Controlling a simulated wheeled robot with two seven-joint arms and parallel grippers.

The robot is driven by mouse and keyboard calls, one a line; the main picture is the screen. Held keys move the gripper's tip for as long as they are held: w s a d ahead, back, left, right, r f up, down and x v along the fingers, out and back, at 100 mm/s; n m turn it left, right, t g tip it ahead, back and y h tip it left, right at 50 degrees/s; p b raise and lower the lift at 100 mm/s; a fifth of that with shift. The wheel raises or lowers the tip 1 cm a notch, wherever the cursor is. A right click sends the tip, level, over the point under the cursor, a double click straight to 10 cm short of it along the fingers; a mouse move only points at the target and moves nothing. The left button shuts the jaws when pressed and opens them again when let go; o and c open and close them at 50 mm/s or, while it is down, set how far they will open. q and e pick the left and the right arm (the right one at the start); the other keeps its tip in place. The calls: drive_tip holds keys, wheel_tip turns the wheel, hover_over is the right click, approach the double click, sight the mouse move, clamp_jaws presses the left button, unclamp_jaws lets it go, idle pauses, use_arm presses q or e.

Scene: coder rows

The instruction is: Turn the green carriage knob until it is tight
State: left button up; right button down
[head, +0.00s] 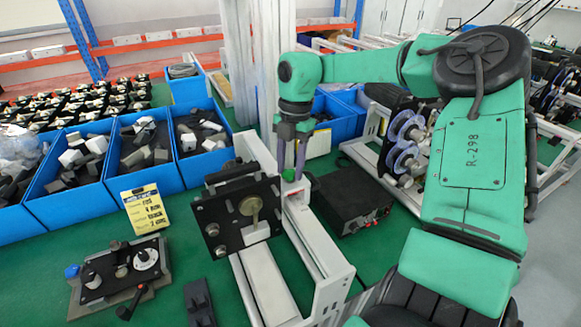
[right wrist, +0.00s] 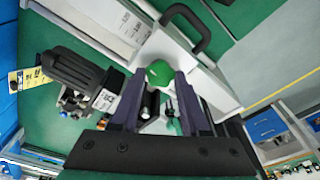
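The green carriage knob (head: 288,175) sits on top of the white rail fixture's carriage, right of the black plate. My right gripper (head: 291,165) points down from above, its two dark fingertips close around the knob. In the right wrist view, the knob (right wrist: 160,74) shows between the tips of my right gripper (right wrist: 162,80), one finger on each side. The fingers stand apart and look open; I cannot tell whether either touches the knob. The knob's stem is mostly hidden. My left gripper is not in view.
A black plate with a brass knob (head: 251,207) stands left of the carriage. A black box (head: 352,196) lies to its right. Blue bins (head: 97,205) with blocks and a yellow card (head: 145,208) are at the left. A small control fixture (head: 120,270) is at the front left.

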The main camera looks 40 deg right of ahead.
drive_tip(key=shift+f+m+b, duration=0.2)
drive_tip(key=shift+m+b, duration=0.2)
drive_tip(key=shift+m, duration=0.3)
drive_tip(key=m+b, duration=0.1)
drive_tip(key=m, duration=0.2)
drive_tip(key=m+t+b, duration=0.1)
drive_tip(key=m+b, duration=0.1)
drive_tip(key=m, duration=0.2)
drive_tip(key=shift+s+f, duration=0.15)
drive_tip(key=shift+m+t, duration=0.3)
drive_tip(key=shift+m, duration=0.3)
drive_tip(key=shift+r+m, duration=0.3)
drive_tip(key=shift+f+h+b, duration=0.1)
drive_tip(key=shift+h+b, duration=0.2)
drive_tip(key=m+b, duration=0.1)
drive_tip(key=m, duration=0.1)
drive_tip(key=m+b, duration=0.1)
drive_tip(key=m, duration=0.1)
drive_tip(key=m+b, duration=0.1)
drive_tip(key=shift+f+m+h, duration=0.25)
drive_tip(key=shift+m+h, duration=0.05)
drive_tip(key=shift+m, duration=0.1)
drive_tip(key=c, duration=0.5)
unclamp_jaws()
drive_tip(key=shift+a+r+m+t, duration=0.15)
drive_tip(key=shift+r+m+t, duration=0.15)
drive_tip(key=shift+c, duration=0.2)
